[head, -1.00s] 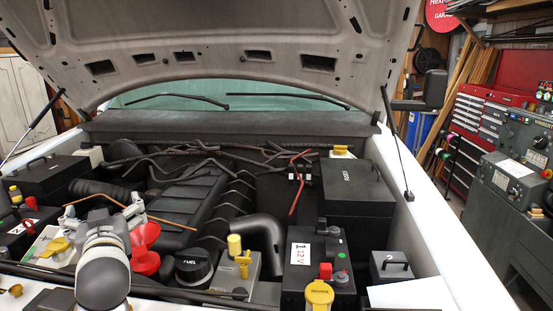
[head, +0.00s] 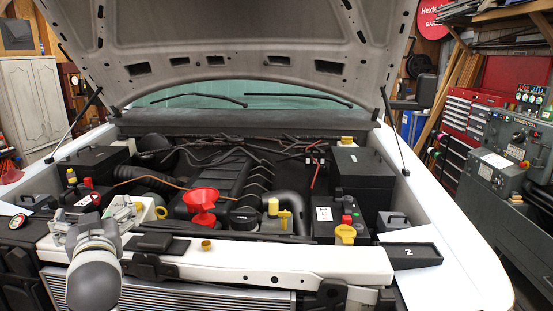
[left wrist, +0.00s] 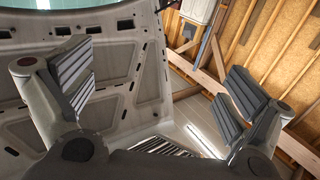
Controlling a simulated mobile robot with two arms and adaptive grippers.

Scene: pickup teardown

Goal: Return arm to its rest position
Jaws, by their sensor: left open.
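My left arm comes in at the lower left of the head view, with my left gripper (head: 97,213) over the white front panel at the left of the truck's engine bay. The gripper is open and holds nothing that I can see. In the left wrist view its two ridged grey finger pads (left wrist: 155,85) stand wide apart with nothing between them. Behind them are the underside of the raised hood (left wrist: 110,95) and the wooden garage wall. A red funnel (head: 201,203) stands to the gripper's right, apart from it. My right gripper is not in view.
The raised hood (head: 225,30) hangs over the bay on a prop at each side. A black tray marked 2 (head: 409,254) lies on the right front. The oil cap (head: 206,245) and black pads (head: 158,243) lie on the front panel. A grey machine (head: 510,165) stands at the right.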

